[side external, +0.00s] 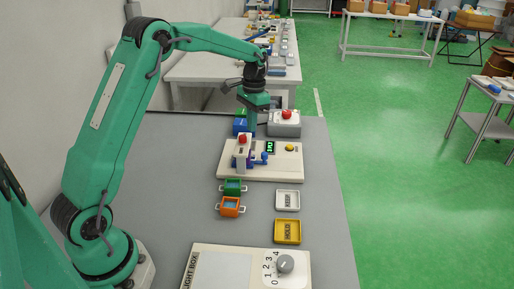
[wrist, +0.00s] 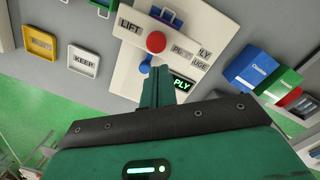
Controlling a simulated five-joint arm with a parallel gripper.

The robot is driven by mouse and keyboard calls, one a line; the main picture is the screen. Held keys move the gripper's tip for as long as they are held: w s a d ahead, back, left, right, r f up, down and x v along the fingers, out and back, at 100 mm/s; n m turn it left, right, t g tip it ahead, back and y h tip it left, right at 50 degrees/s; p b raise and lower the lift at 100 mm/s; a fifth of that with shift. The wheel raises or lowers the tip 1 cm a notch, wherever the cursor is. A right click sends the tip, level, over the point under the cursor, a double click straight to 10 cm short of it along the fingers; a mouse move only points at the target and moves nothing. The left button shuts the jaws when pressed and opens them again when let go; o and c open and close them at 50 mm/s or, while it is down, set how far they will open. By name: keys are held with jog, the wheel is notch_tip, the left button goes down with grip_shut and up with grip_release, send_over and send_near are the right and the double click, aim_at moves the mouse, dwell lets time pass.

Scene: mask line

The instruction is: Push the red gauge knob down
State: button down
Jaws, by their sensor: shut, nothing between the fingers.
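The red gauge knob (side external: 242,139) sits on top of the white ply gauge (side external: 226,170), which stands on the table; in the wrist view the knob (wrist: 156,42) is a round red cap beside the LIFT label. My gripper (side external: 252,129) points down just behind and above the knob in the side view. In the wrist view my gripper's shut fingers (wrist: 158,72) end a little short of the knob, apart from it in the picture. They hold nothing. A blue part of the gauge (wrist: 145,66) shows beside the fingertips. The gauge's green-lit display (wrist: 181,83) is partly hidden by my gripper.
A grey box with a red button (side external: 286,115) stands behind the gauge. Blue and green boxes (wrist: 250,68) stand beside it. Green and orange cups (side external: 230,207), KEEP tray (side external: 288,208), HOLD tray (side external: 288,243) and light box (side external: 222,275) lie in front.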

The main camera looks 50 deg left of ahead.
jog(key=shift+r, duration=0.1)
notch_tip(320, 180, up, 8)
jog(key=shift+w+f, duration=0.2)
jog(key=shift+w, duration=0.15)
dwell(0.6)
jog(key=s+d+r+t, duration=0.2)
jog(key=s+d+r, duration=0.2)
jog(key=s, duration=0.3)
jog(key=s+d+r+t, duration=0.1)
jog(key=s+d+r, duration=0.3)
jog(key=s, duration=0.2)
jog(key=s+d+f+t, duration=0.1)
jog(key=s+d+f, duration=0.1)
jog(key=s, duration=0.6)
jog(key=s+d+f+n+t, duration=0.1)
jog(key=s+d+f+t, duration=0.1)
jog(key=s, duration=0.6)
jog(key=shift+d+f+t, duration=0.2)
jog(key=shift+d+t, duration=0.1)
jog(key=shift+d, duration=0.2)
